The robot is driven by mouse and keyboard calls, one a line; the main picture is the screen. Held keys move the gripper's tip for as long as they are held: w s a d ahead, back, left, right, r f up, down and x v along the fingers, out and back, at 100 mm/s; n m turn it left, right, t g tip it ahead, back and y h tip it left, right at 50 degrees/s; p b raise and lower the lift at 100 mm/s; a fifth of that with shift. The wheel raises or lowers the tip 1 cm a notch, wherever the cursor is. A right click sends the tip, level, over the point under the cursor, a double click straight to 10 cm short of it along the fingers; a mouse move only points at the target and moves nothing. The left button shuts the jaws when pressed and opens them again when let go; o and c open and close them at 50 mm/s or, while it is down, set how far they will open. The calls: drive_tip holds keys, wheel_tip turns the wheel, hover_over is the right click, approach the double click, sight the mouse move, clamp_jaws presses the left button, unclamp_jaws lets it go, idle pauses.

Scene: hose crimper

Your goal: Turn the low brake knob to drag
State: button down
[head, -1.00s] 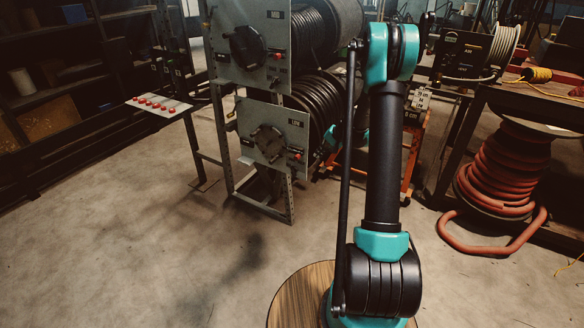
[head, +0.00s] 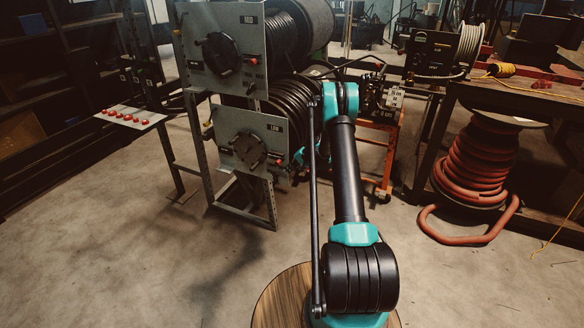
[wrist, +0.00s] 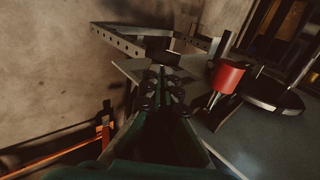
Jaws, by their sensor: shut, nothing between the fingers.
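The low brake knob is a small red knob (head: 279,163) at the right edge of the lower grey panel (head: 226,124), which carries a LOW label. In the wrist view the red knob (wrist: 227,77) stands out from the panel, to the right of my gripper (wrist: 161,80). My gripper's dark fingers are shut and empty, and a gap shows between them and the knob. In the head view my arm hides most of the gripper. The knob's setting cannot be read.
An upper grey panel (head: 200,70) with a large black hub and black hose reels (head: 290,105) sits close above. A slotted metal frame leg (head: 271,205) stands below. A shelf with red buttons (head: 132,117) is at left, an orange cart (head: 388,165) at right. Floor in front is clear.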

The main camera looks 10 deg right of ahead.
sight(274, 176)
drive_tip(key=x, duration=0.5)
drive_tip(key=shift+w+a, duration=0.35)
drive_tip(key=shift+a, duration=0.15)
drive_tip(key=shift+w+a+f, duration=0.35)
drive_tip(key=shift+w+a, duration=0.1)
drive_tip(key=shift+a, duration=0.1)
